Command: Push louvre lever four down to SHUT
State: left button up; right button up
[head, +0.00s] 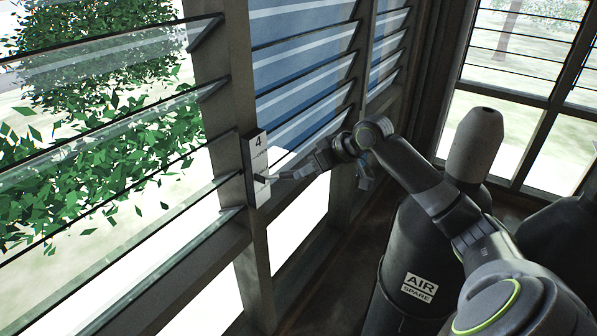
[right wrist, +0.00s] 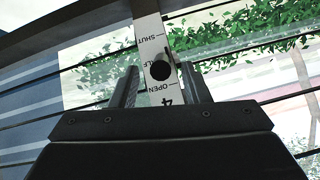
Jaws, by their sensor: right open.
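The lever four plate (head: 262,196) is a narrow white strip on the window post, with the number 4 at its top. In the right wrist view the plate (right wrist: 150,30) appears upside down, marked OPEN, HALF and SHUT. The black lever knob (right wrist: 160,71) shows beside the HALF mark and partly covers that word. My right gripper (head: 275,178) is open at the plate, its fingers on either side of the knob in the wrist view. I cannot tell whether they touch it. The lever (head: 261,178) is partly hidden by the fingertips in the head view. My left gripper is not in view.
Glass louvre slats (head: 110,125) fill the window left of the post, and more slats (head: 300,75) lie to its right. A dark cylinder labelled AIR SPARE (head: 395,245) stands at the right, below my right arm. Another dark shape (head: 565,235) is at the right edge.

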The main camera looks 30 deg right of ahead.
aim_at(284, 176)
jog(key=shift+p+x, duration=0.6)
jog(key=shift+x, duration=1.7)
grip_shut()
